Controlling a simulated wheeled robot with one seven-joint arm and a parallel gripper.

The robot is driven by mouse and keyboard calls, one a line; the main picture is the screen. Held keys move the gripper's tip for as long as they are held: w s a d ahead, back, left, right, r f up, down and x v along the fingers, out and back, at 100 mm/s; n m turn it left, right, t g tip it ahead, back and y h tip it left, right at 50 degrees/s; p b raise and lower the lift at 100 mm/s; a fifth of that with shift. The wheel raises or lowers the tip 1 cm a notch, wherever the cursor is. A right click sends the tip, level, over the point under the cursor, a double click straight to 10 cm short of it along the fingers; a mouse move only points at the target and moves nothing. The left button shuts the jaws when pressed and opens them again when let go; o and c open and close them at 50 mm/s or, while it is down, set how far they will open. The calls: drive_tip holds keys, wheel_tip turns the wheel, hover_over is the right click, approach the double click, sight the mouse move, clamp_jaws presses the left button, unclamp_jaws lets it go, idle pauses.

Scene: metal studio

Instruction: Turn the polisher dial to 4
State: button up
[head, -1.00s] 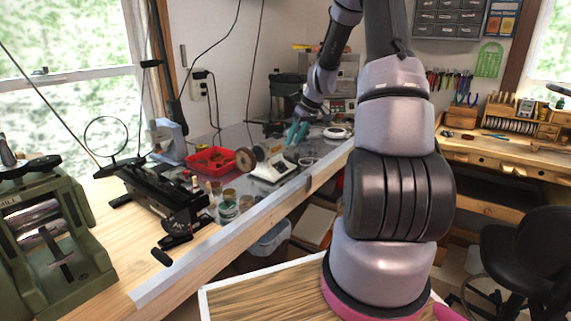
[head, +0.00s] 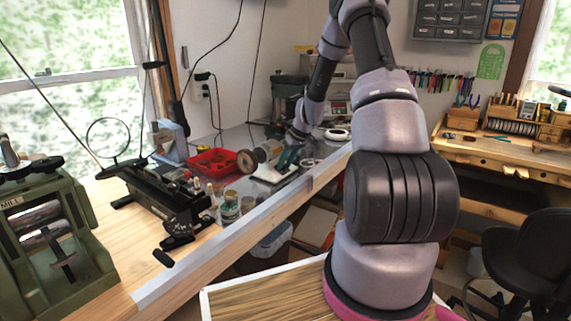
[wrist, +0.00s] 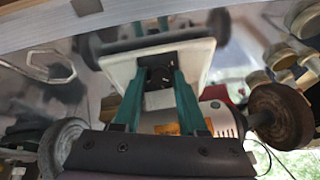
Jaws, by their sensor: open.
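The polisher has a white base (head: 268,174) and a round buffing wheel (head: 246,160), and it stands on the metal bench top. In the wrist view its base (wrist: 122,70) shows a dark front panel with a small black dial (wrist: 158,74). The dial's marks are too small to read. My gripper (head: 287,158) is at the polisher's front and hides part of it in the head view. In the wrist view my gripper (wrist: 157,84) has its two teal fingers apart, one on each side of the dial. I cannot tell whether they touch it.
A red tray (head: 212,161) stands left of the polisher. Several small jars stand in front of the tray, one of them a glass jar (head: 230,208). The bench's front edge (head: 310,183) runs below my arm. A white round dish (head: 337,134) lies behind right.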

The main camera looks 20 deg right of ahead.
clamp_jaws()
drive_tip(key=shift+m, duration=0.3)
